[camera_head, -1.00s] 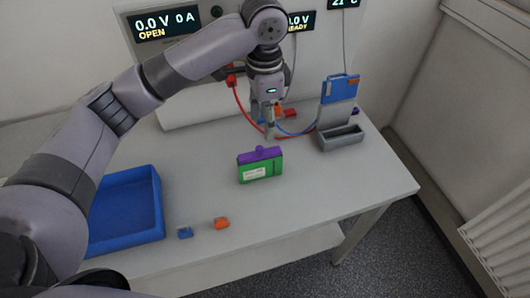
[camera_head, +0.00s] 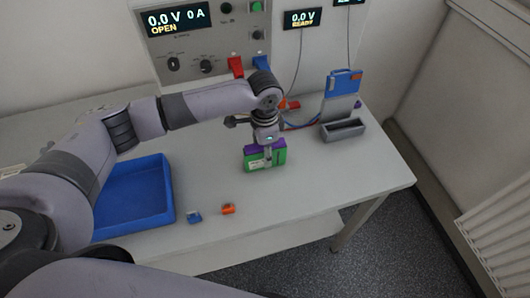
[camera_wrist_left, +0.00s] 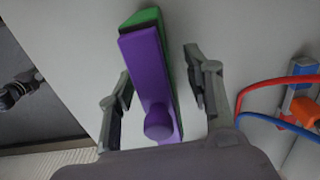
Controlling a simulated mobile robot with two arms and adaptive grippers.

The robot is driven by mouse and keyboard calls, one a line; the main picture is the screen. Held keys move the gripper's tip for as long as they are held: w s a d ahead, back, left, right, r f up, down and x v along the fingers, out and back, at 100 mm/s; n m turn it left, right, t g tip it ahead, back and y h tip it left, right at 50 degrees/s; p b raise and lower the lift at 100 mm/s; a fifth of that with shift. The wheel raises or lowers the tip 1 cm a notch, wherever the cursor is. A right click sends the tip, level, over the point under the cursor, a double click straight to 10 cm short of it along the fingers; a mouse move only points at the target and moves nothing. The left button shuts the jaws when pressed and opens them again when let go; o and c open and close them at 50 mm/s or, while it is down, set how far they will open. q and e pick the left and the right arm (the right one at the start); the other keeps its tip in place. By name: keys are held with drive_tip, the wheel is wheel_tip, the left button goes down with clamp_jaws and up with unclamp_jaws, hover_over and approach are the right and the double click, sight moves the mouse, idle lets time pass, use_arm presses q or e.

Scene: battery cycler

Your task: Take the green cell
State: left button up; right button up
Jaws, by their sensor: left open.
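The green cell (camera_head: 279,158) stands upright on the table, with a purple top and a pale label on its front. In the left wrist view its purple top (camera_wrist_left: 147,75) and round purple knob lie between the two fingers, and a strip of green (camera_wrist_left: 146,17) shows along its edge. My left gripper (camera_head: 267,160) is open, directly above and around the cell. In the left wrist view the left gripper (camera_wrist_left: 157,92) has a finger on each side, with a clear gap at the right finger. The left finger is close to the cell; contact cannot be told. My right gripper is not in view.
A blue tray (camera_head: 168,190) is at the left. A small blue block (camera_head: 194,216) and orange block (camera_head: 228,209) lie near the front edge. A grey holder (camera_head: 343,131) with a blue panel (camera_head: 343,83) stands right. Red and blue leads run behind the cell. The cycler (camera_head: 190,68) is at the back.

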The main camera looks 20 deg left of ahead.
use_arm(q)
drive_tip(key=shift+d+f, duration=0.1)
drive_tip(key=shift+f, duration=0.65)
drive_tip(key=shift+c, duration=0.3)
clamp_jaws()
drive_tip(key=shift+r, duration=0.1)
